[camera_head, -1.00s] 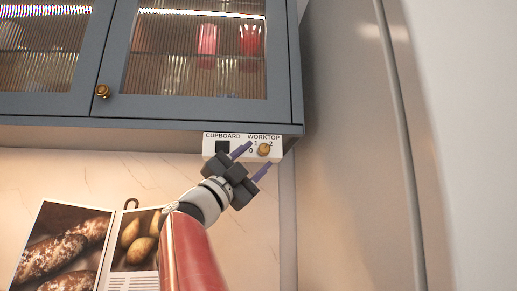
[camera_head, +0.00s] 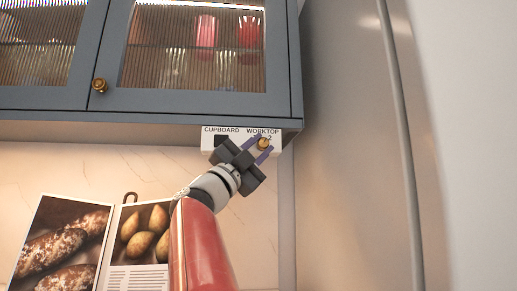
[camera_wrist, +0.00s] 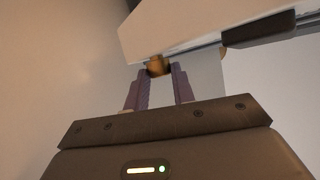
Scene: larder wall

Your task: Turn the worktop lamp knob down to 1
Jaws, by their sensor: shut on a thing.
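The brass worktop lamp knob (camera_head: 263,144) sits on the white switch panel (camera_head: 208,144) under the wall cupboard, below the word WORKTOP. The "2" shows beside it; the other numbers are mostly hidden by my gripper. My gripper (camera_head: 264,147) has its two purple fingers on either side of the knob and is shut on it. In the wrist view the knob (camera_wrist: 158,66) sits between the fingertips (camera_wrist: 160,73). I cannot tell which number the knob points to.
The blue-grey glass-door cupboard (camera_head: 200,103) hangs just above. A tall panel (camera_head: 345,150) stands to the right. An open picture book (camera_head: 105,240) is at lower left.

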